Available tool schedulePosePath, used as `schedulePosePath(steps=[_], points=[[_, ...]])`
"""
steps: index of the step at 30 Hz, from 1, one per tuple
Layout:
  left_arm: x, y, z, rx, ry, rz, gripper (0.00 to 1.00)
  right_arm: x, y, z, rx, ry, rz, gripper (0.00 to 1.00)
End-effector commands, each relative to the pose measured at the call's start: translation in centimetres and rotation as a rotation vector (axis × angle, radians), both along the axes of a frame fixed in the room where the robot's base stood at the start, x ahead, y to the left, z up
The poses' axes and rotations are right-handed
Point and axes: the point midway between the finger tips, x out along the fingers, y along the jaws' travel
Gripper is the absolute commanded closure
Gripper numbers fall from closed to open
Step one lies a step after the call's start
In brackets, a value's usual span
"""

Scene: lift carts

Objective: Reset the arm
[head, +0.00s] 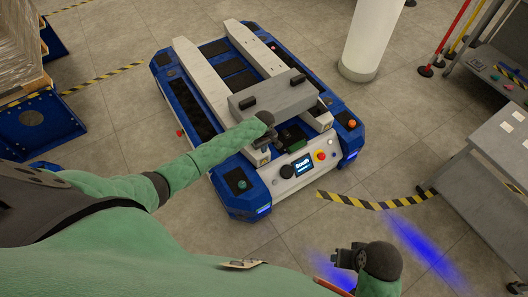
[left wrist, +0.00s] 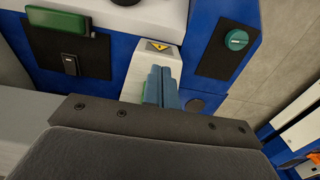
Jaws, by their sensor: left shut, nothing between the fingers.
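My left arm, in a green sleeve, reaches out over the front end of a blue lift cart (head: 182,98). My left gripper (head: 272,143) hangs above the cart near its control panel. In the left wrist view the left fingers (left wrist: 162,88) are shut together with nothing between them, in front of a white fork end with a yellow warning label (left wrist: 160,47). My right gripper (head: 348,259) is at the lower right, over the floor and away from the cart. Its fingers are too small to judge.
The cart carries two pale forks (head: 202,80), a grey block (head: 272,97), a screen (head: 304,165) and a red button (head: 320,155). A white pillar (head: 371,38) stands behind, a grey cabinet (head: 490,155) at right, a loaded pallet (head: 20,60) at left. Floor is clear between.

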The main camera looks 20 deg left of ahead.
Motion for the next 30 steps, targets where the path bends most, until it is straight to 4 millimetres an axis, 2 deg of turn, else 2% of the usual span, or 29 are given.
schedulePosePath(steps=[6, 12, 23, 26, 30], points=[[0.0, 0.0, 3.6, 0.000, -0.002, -0.001, 1.00, 0.5, 0.5, -0.3, 0.011, -0.022, 0.005, 0.48], [0.0, 0.0, 5.4, 0.000, -0.001, 0.000, 1.00, 0.5, 0.8, -0.6, 0.014, -0.024, 0.013, 0.48], [0.0, 0.0, 5.8, 0.001, -0.001, -0.011, 1.00, 0.5, 0.6, -0.7, 0.011, -0.025, 0.014, 0.48], [0.0, 0.0, 5.8, 0.001, -0.001, -0.067, 1.00, 0.4, 0.5, -0.7, 0.010, -0.023, 0.013, 0.48], [-0.1, 0.2, 5.7, 0.009, 0.008, -0.230, 1.00, 0.4, 0.6, -0.8, 0.012, -0.021, 0.010, 0.48]])
